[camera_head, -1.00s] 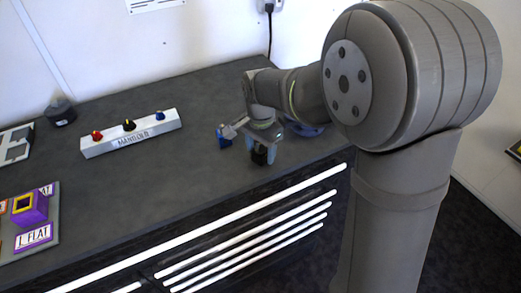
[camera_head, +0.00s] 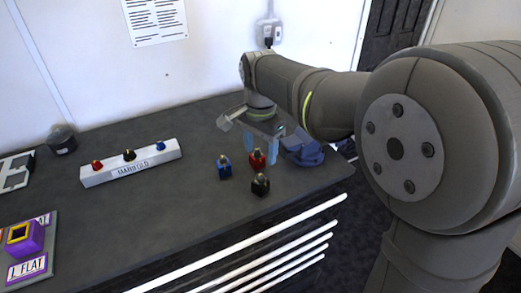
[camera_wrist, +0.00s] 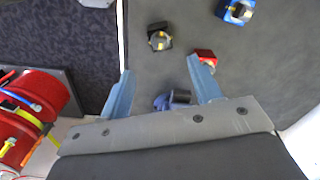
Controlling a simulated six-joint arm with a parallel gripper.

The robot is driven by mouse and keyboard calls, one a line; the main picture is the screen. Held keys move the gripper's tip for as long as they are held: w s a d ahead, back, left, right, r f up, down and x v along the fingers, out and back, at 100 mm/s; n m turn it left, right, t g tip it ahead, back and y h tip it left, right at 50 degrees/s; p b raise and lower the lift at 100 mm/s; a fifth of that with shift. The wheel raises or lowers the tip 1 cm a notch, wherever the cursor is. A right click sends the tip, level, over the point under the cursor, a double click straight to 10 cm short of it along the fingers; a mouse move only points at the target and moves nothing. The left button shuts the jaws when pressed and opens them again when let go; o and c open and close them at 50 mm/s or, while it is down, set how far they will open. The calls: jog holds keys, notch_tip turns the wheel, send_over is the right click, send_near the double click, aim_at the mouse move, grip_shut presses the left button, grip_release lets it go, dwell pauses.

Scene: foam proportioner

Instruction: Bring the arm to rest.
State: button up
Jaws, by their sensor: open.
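My gripper (camera_head: 262,148) is open and empty. It hangs above the right part of the dark worktop (camera_head: 200,205), in front of a blue object (camera_head: 303,148). A red piece (camera_head: 257,159) stands below the jaws, a blue piece (camera_head: 224,167) to its left and a black piece (camera_head: 261,185) nearer the front edge. In the wrist view the two blue fingers (camera_wrist: 161,90) stand wide apart. The black piece (camera_wrist: 159,38) shows beyond them, and the red piece (camera_wrist: 205,58) is partly behind the right finger.
A white manifold (camera_head: 131,163) with red, black and blue knobs stands to the left. A purple block (camera_head: 24,240) sits on a labelled board at the far left. A dark round object (camera_head: 62,140) is at the back. In the wrist view, red reels (camera_wrist: 30,110) lie beyond the worktop edge.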

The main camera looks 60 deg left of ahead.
aim_at(260, 175)
notch_tip(260, 175, down, 13)
jog(key=shift+r, duration=2.45)
